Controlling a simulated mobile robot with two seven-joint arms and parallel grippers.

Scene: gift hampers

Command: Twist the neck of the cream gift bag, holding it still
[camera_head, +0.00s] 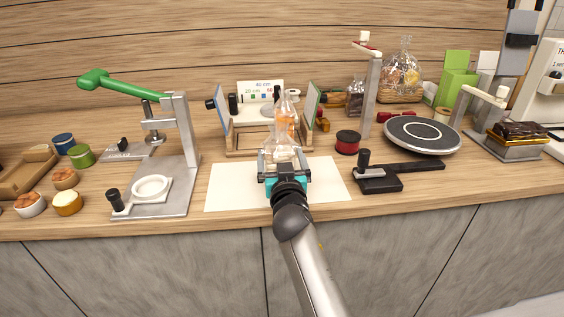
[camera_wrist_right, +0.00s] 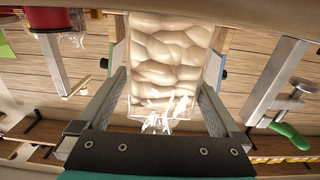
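A clear bag (camera_head: 284,130) stands upright on the bench in the middle of the head view, its narrow neck at the top. It shows orange and pale areas there. In the right wrist view the clear bag (camera_wrist_right: 168,60) holds cream-coloured rounded contents, with crumpled clear film at its lower end. My right gripper (camera_head: 285,158) is in front of the bag. Its two fingers also show in the right wrist view (camera_wrist_right: 165,88), wide apart on either side of the bag. I cannot tell whether they touch it. My left gripper is not in view.
A white mat (camera_head: 232,188) lies under my right gripper. A wooden frame (camera_head: 240,140) with side panels surrounds the bag area. A grey press with a green lever (camera_head: 125,86) stands left. A red spool (camera_head: 347,142), black-handled tool (camera_head: 380,183) and round turntable (camera_head: 422,134) are right.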

